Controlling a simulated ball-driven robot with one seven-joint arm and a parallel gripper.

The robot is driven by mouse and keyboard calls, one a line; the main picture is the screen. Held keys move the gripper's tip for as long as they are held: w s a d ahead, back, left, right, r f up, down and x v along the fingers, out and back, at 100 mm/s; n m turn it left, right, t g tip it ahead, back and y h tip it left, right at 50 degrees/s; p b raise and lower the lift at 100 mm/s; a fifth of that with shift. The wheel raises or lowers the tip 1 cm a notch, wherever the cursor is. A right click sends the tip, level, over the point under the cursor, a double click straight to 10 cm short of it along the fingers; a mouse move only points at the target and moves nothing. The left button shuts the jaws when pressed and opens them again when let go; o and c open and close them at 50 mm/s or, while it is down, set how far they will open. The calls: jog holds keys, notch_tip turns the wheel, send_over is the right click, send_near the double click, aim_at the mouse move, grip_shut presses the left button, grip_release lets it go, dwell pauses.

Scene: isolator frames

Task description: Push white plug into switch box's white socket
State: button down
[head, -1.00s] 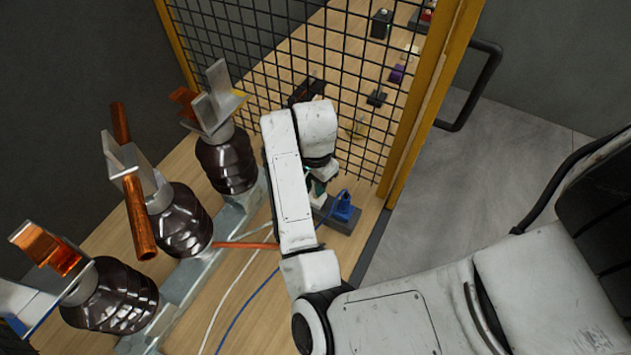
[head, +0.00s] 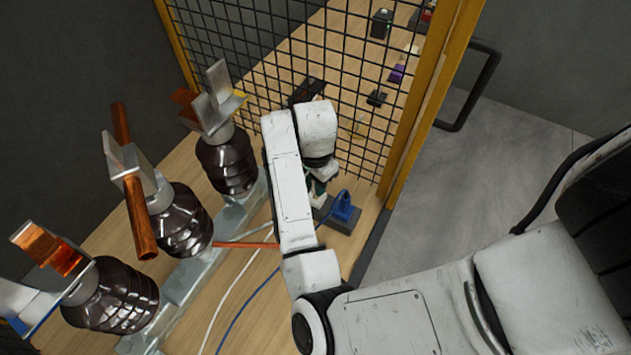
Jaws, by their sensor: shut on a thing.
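The switch box (head: 345,224) is a dark grey block on the wooden table, just right of my forearm. A blue plug (head: 343,206) stands upright in it. My gripper (head: 318,198) points down at the box's left part, left of the blue plug. It is partly hidden by my arm and is shut on the white plug. The plug itself and the white socket cannot be made out behind the gripper and arm. The white cable (head: 233,288) runs from the front of the table up towards my arm and passes behind it.
Brown insulators (head: 182,222) with copper bars and metal clamps stand on a metal rail at left. A blue cable (head: 247,309) and an orange cable (head: 245,245) lie by my arm. A black mesh fence (head: 340,75) with a yellow post (head: 428,105) rises behind the box.

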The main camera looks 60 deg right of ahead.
jog(key=shift+f+b, duration=1.05)
jog(key=shift+f, duration=0.45)
dwell(0.3)
jog(key=c, duration=0.9)
grip_release()
jog(key=shift+r, duration=0.1)
notch_tip(320, 180, up, 11)
jog(key=shift+f+p, duration=0.1)
jog(key=shift+p, duration=0.55)
